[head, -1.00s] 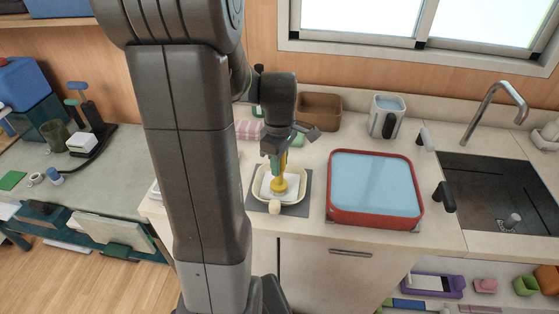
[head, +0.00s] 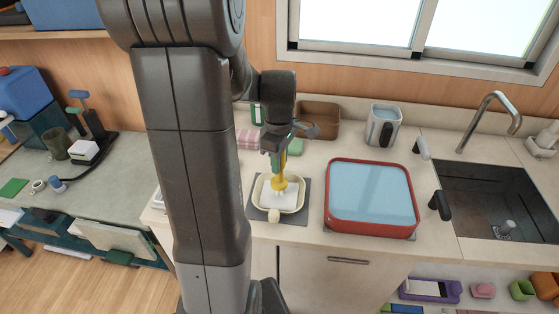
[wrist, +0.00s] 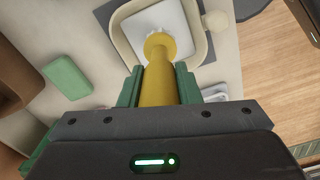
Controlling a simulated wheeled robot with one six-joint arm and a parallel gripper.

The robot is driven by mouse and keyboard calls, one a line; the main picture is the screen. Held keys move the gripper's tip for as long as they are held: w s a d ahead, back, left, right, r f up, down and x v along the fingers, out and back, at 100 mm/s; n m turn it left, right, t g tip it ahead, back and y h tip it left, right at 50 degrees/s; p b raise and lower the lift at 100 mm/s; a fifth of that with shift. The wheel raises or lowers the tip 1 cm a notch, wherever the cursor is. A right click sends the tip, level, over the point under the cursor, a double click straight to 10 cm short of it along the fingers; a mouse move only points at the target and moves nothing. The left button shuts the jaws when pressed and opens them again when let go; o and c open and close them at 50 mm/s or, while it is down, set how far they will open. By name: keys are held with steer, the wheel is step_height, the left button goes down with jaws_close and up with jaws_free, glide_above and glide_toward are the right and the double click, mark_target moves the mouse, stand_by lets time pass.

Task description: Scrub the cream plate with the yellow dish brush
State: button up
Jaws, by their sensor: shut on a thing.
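The cream plate (head: 302,200) is a squarish, shallow dish with a raised rim and a round knob at its front. A white square area fills its middle. The plate lies on a dark grey mat, and its rim also shows in the wrist view (wrist: 122,38). My gripper (head: 277,160) is shut on the handle of the yellow dish brush (head: 279,183), which is held upright, head down, over the plate's middle. The brush also shows in the wrist view (wrist: 159,80) between green fingers. Pale bristles show below its head; I cannot tell whether they touch the plate.
A red-rimmed basin of blue water (head: 328,200) stands right of the plate, with the sink (head: 490,200) beyond. Behind are a brown bin (head: 318,120), a grey-white jug (head: 383,125) and a green block (wrist: 67,77). My arm hides the counter's left part.

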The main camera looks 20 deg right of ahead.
step_height(320, 180, up, 6)
steer(key=p, duration=0.4)
steer(key=shift+r+p, duration=0.25)
steer(key=shift+p, duration=0.05)
steer(key=shift+r, duration=1.3)
steer(key=shift+f, duration=0.1)
